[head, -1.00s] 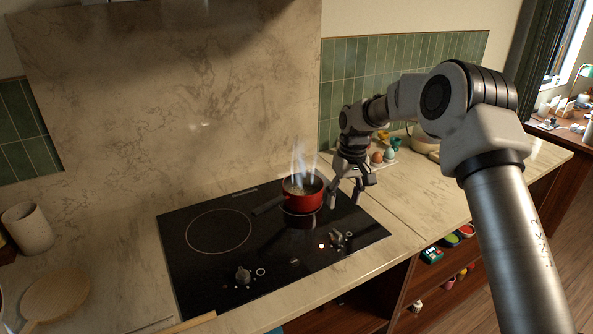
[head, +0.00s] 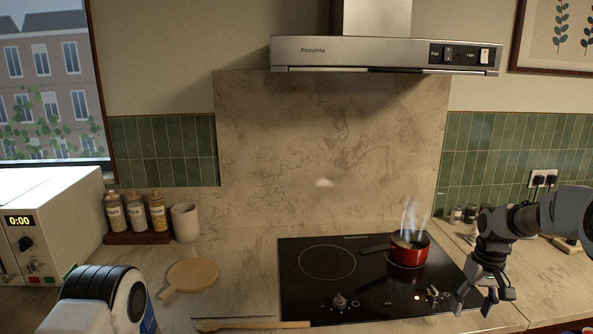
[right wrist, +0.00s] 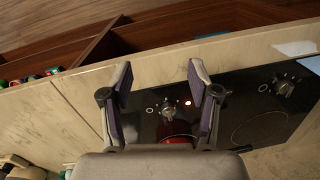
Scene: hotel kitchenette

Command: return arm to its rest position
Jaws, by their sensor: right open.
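My right arm comes in from the right in the head view. Its gripper (head: 474,303) points down at the right side of the cooktop (head: 310,289). It is open and empty. In the right wrist view the two fingers (right wrist: 159,92) stand apart, with a cooktop knob and a lit red light showing between them. A red pot (head: 410,252) stands steaming on the right rear burner, its dark handle pointing left, apart from the gripper. Part of my left arm (head: 98,300) shows at the lower left of the head view. The left gripper is not visible.
A range hood (head: 385,55) hangs above the cooktop. A round wooden board (head: 193,275), a wooden spoon (head: 255,325), a cup (head: 185,222), spice jars (head: 136,212) and a microwave (head: 50,222) lie to the left. Bare counter (head: 545,285) lies right of the cooktop.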

